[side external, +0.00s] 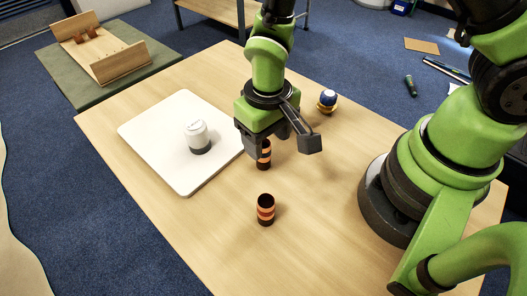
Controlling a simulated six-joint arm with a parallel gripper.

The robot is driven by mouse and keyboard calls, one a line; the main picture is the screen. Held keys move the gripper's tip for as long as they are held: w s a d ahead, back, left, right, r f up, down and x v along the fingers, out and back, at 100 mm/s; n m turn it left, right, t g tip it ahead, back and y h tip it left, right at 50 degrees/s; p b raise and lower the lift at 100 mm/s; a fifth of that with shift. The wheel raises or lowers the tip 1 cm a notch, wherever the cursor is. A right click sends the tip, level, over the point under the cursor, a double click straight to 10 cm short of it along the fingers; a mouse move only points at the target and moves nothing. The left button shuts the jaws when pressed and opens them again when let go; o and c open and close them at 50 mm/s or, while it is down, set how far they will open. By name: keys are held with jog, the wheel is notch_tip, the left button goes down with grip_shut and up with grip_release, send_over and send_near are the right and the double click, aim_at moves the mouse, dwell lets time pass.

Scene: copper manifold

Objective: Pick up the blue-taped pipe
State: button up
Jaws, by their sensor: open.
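My gripper (281,146) is open and points down over the middle of the table. A short dark pipe with orange bands (265,159) stands just beneath it, close to the left finger and partly hidden by it. A similar dark pipe with orange bands (265,209) stands upright in front, apart from the gripper. No blue tape shows on either. A small object with a blue, white and yellowish surface (327,101) stands behind and right of the gripper. I cannot tell whether it is a pipe.
A white board (160,135) lies on the wooden table (190,235) at left, with a white jar with a dark base (198,137) on it. A wooden rack (120,62) sits on a green mat (150,65) beyond the table.

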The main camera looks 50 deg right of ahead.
jog(key=shift+w+a+f, duration=0.1)
jog(key=shift+w+f, duration=0.1)
jog(key=shift+f, duration=1)
jog(key=shift+w+a+f, duration=0.1)
jog(key=shift+w+f, duration=0.05)
jog(key=shift+f, duration=1)
jog(key=c, duration=1)
